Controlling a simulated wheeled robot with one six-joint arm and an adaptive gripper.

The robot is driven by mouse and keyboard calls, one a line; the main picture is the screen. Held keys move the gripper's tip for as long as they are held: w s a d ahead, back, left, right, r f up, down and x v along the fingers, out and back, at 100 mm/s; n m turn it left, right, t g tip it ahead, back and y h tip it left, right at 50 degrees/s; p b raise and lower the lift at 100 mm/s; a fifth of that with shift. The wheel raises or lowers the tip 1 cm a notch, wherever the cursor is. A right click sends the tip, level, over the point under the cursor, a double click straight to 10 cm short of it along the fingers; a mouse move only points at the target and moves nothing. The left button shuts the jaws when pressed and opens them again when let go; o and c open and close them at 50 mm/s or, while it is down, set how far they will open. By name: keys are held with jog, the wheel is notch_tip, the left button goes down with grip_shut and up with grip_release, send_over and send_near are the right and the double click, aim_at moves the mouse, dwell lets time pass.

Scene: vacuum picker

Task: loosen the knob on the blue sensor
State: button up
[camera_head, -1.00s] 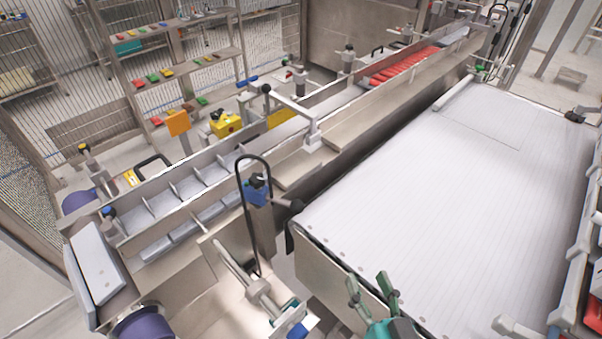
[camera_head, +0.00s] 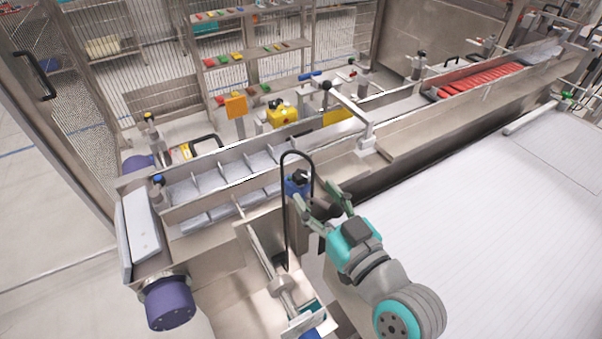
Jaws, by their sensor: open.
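The blue sensor (camera_head: 297,186) sits on a metal bracket at the near side of the conveyor, with a dark top part and a black cable looping over it. A black round knob (camera_head: 324,209) sticks out on a short rod to the right of the sensor; the gripper partly hides it. My gripper (camera_head: 316,196) is open, with green-grey fingers pointing up and to the left. In the picture its left finger overlaps the area just below the sensor, and the knob shows between the fingers. I cannot tell whether either finger touches anything.
The conveyor channel (camera_head: 410,141) runs from lower left to upper right, with red items (camera_head: 485,80) inside. A wide white belt (camera_head: 480,235) fills the right. A purple motor (camera_head: 169,302) hangs at lower left. The cable loop (camera_head: 285,225) stands close to the gripper.

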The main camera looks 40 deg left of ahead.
aim_at(305, 180)
jog(key=x, duration=0.6)
jog(key=shift+a, duration=0.2)
grip_shut()
